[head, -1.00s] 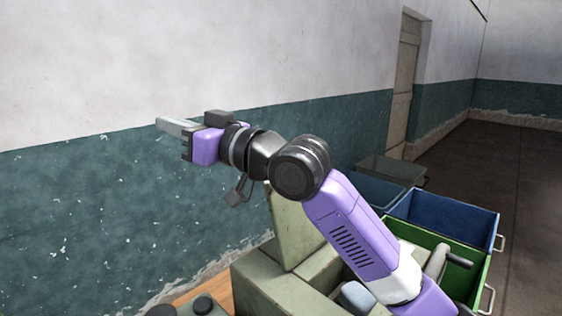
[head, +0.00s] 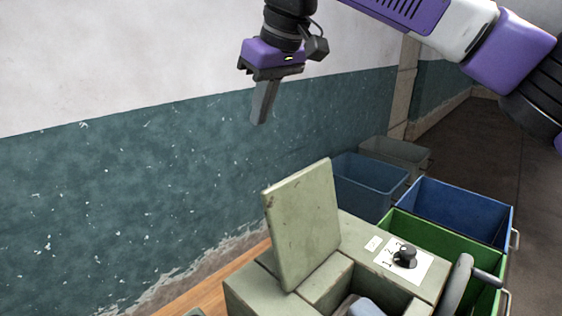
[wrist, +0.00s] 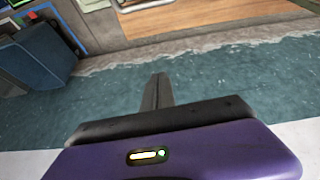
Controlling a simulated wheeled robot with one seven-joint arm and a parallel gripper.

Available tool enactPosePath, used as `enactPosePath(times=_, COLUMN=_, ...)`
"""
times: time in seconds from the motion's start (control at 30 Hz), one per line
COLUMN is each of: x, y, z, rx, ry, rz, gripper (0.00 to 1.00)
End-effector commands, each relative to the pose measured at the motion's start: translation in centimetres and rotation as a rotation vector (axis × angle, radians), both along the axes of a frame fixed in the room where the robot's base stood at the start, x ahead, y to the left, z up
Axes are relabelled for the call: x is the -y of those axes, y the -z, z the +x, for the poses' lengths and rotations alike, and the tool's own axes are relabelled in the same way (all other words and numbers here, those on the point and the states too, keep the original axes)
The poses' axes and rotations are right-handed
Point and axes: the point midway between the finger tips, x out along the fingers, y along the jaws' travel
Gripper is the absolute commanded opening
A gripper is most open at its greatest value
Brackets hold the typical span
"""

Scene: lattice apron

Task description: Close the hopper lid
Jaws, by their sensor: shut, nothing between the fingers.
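The hopper lid (head: 302,225) is a pale green panel standing up, tilted slightly back, at the left side of the hopper opening in the head view. The hopper (head: 258,290) is a pale green box, open on top, with a grey-blue thing (head: 364,307) partly visible inside. My gripper (head: 262,118) is shut and empty, pointing down. In the picture it is above and a little left of the lid, apart from it. In the wrist view my gripper (wrist: 158,80) points toward the teal part of the wall.
Green (head: 425,232), blue (head: 450,205) and grey-blue bins (head: 370,175) stand beyond. The wall (head: 120,190) runs along the left.

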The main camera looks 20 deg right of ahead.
Motion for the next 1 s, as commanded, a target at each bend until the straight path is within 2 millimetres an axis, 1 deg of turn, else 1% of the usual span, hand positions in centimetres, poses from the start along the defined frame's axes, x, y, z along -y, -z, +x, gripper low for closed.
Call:
enactPosePath(times=0.1, x=0.8, y=0.8, z=-1.9, rx=-0.1, ry=0.023, rz=-0.008, gripper=0.0)
enactPosePath(times=0.2, x=1.2, y=1.1, z=-2.9, rx=-0.144, ry=0.033, rz=-0.022, gripper=0.0)
enactPosePath(times=0.27, x=1.4, y=1.3, z=-3.1, rx=-0.155, ry=0.039, rz=-0.03, gripper=0.0)
enactPosePath(times=0.37, x=1.4, y=1.9, z=-3.0, rx=-0.157, ry=0.046, rz=-0.031, gripper=0.0)
enactPosePath(times=0.47, x=1.3, y=3.0, z=-2.7, rx=-0.156, ry=0.045, rz=-0.032, gripper=0.0)
enactPosePath(times=0.9, x=0.6, y=10.9, z=-0.8, rx=-0.154, ry=0.046, rz=-0.032, gripper=0.0)
enactPosePath(times=0.93, x=0.9, y=10.5, z=-1.3, rx=-0.151, ry=0.045, rz=-0.032, gripper=0.0)
enactPosePath(times=1.0, x=1.3, y=10.4, z=-2.2, rx=-0.15, ry=0.046, rz=-0.033, gripper=0.0)
